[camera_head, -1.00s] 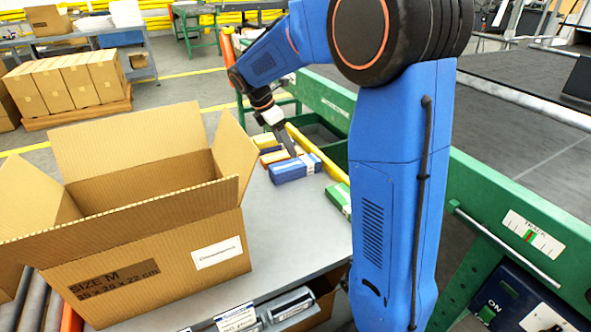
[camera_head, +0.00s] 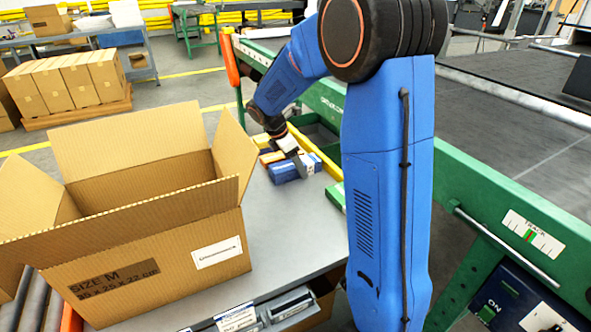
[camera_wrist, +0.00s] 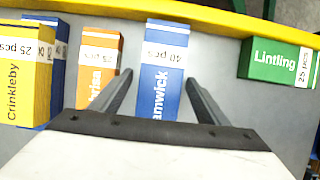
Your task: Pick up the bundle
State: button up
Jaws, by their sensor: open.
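My gripper (camera_head: 302,166) is open and empty, pointing down at a row of banded bundles on the grey table. In the wrist view its two fingers (camera_wrist: 158,78) stand either side of a blue bundle (camera_wrist: 165,60) marked "amwick", with a white "20 pcs" band. I cannot tell whether they touch it. That blue bundle also shows in the head view (camera_head: 284,172), partly hidden by the gripper. Left of it in the wrist view are an orange bundle (camera_wrist: 100,62), a yellow "Crinkleby" bundle (camera_wrist: 28,90) and another blue bundle (camera_wrist: 60,45). A green "Lintling" bundle (camera_wrist: 268,62) lies right.
A yellow rail (camera_wrist: 220,22) runs behind the bundles. An open carton (camera_head: 150,240) marked SIZE M stands left of them. The green machine frame (camera_head: 480,200) borders the right. Bare tabletop (camera_head: 285,230) lies in front of the bundles.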

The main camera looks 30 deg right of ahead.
jog(key=c, duration=1.3)
jog(key=shift+r, duration=0.2)
